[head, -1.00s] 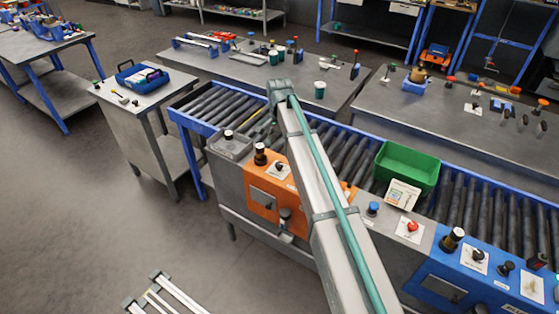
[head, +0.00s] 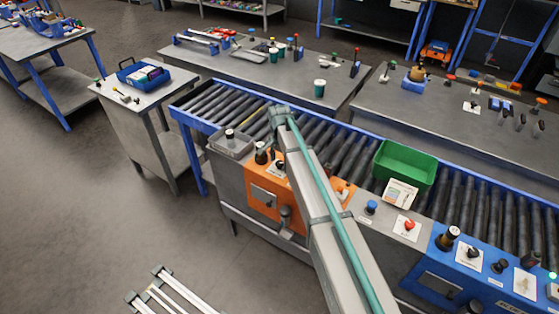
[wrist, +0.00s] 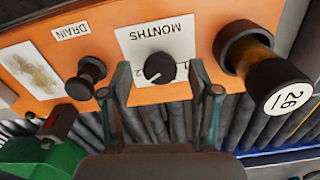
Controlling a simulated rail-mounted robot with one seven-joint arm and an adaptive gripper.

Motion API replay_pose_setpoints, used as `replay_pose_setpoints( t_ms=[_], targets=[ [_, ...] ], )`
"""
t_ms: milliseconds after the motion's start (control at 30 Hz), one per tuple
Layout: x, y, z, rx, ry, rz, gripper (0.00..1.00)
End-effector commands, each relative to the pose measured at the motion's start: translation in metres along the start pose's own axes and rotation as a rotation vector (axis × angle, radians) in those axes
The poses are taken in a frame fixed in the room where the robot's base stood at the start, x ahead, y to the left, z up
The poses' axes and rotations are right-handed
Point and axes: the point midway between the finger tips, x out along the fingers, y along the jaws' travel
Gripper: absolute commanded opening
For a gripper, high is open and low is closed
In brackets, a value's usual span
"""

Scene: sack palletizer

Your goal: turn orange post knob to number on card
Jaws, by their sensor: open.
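The orange post (head: 258,197) stands at the front of the roller conveyor. In the wrist view its orange top panel (wrist: 203,83) carries a black round knob (wrist: 159,68) with a pale pointer mark on a white MONTHS plate (wrist: 140,41). Some of the plate's digits are partly hidden by my fingers. My gripper (wrist: 166,95) is open and empty, with one finger on each side below the knob in the picture; contact cannot be told. A stained beige card (wrist: 30,72) lies on the panel's left; its writing is unreadable.
A black DRAIN knob (wrist: 86,77) sits left of the MONTHS plate. A black-capped amber cylinder marked 26 (wrist: 278,88) rises close on the right. A green bin (head: 404,165) and a blue control post (head: 468,262) are further right.

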Motion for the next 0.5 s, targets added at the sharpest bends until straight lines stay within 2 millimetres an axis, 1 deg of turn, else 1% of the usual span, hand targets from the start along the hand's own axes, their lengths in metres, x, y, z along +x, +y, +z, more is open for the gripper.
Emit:
replay_pose_setpoints(
  t_ms=[33, 267, 300, 400, 500],
  targets=[
    [-0.0001, 0.0000, 0.0000, 0.000, 0.000, 0.000, 0.61],
    [-0.0002, 0.0000, 0.0000, 0.000, 0.000, 0.000, 0.23],
    [-0.0003, 0.0000, 0.0000, 0.000, 0.000, 0.000, 0.16],
    [-0.0003, 0.0001, 0.0000, 0.000, 0.000, 0.001, 0.01],
    [-0.0003, 0.0002, 0.0000, -0.002, 0.000, 0.001, 0.02]
  ],
)
